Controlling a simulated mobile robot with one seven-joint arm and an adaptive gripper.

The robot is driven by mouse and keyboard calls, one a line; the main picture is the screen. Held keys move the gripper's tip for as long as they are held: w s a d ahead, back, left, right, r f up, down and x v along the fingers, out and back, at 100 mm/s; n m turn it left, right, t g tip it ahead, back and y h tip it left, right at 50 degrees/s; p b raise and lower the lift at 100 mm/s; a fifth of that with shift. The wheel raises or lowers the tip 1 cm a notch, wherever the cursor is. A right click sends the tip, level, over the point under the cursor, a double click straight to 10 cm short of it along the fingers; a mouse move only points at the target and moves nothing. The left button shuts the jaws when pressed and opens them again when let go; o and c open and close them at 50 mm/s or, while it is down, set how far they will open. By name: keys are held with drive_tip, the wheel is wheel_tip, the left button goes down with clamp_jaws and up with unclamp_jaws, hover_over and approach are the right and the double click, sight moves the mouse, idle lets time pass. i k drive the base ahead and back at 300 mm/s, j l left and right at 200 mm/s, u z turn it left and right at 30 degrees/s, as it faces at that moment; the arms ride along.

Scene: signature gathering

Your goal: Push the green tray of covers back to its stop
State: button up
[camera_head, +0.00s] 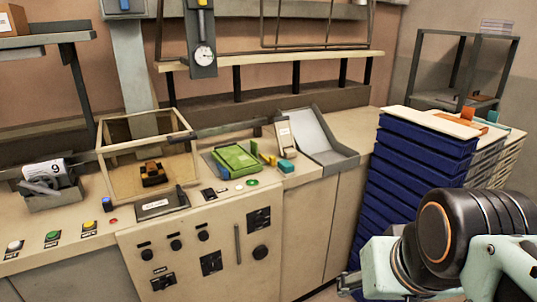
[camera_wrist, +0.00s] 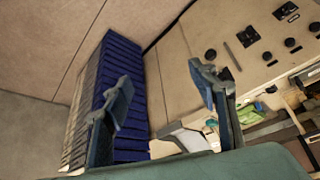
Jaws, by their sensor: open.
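The green tray of covers (camera_head: 236,158) sits on the bench top in the head view, right of a wooden-framed clear box. In the wrist view, the green tray (camera_wrist: 256,113) is small and partly hidden at the right. My gripper (camera_wrist: 165,88) is open and empty, its two fingers spread apart. In the head view my arm is at the lower right, well away from the tray, with little of the gripper showing.
A tall stack of blue crates (camera_head: 402,190) stands between my arm and the bench's right end. A grey open bin (camera_head: 318,143) is right of the tray. The framed box (camera_head: 119,171) stands left. A dial gauge (camera_head: 203,56) hangs above the bench.

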sight(239, 162)
drive_tip(key=i+l+u, duration=0.15)
drive_tip(key=i, duration=0.3)
drive_tip(key=i+l+u, duration=0.1)
drive_tip(key=i, duration=0.35)
